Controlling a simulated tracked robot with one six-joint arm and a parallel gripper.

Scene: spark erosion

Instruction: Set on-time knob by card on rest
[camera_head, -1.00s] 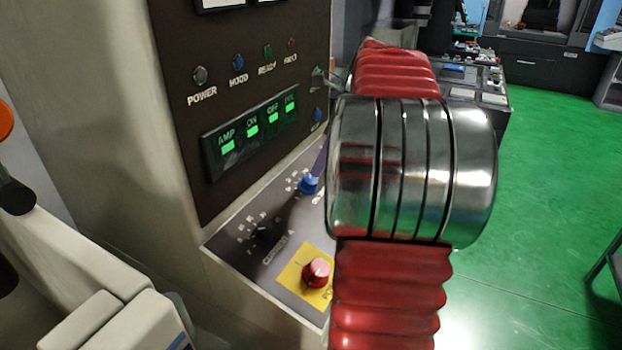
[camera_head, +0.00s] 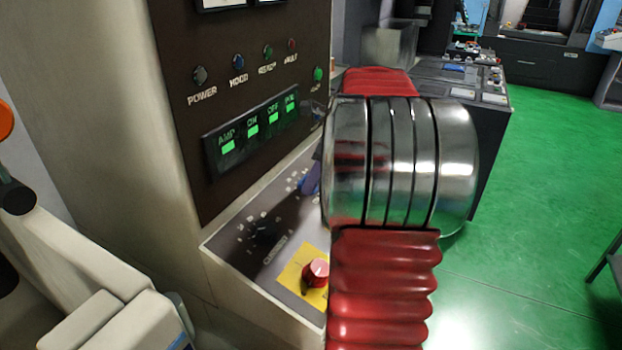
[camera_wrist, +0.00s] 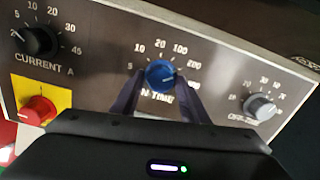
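The blue on-time knob (camera_wrist: 161,75) sits on the dark panel in the wrist view, with a scale from 5 through 10, 20 and 100 to 200 around it. Its light mark appears to lie on the right side. My gripper (camera_wrist: 160,78) has one dark finger on each side of the knob, with a thin gap seeming to show beside it, so it looks open around the knob. In the head view the knob (camera_head: 306,185) is mostly hidden by my arm and finger. I cannot make out a card or a rest.
Left of the blue knob are a black current knob (camera_wrist: 37,41) and a red knob (camera_wrist: 38,110) on a yellow plate. A grey off-time knob (camera_wrist: 259,106) is at right. The upright panel has a lit green display (camera_head: 255,128). Green floor (camera_head: 550,180) lies open at right.

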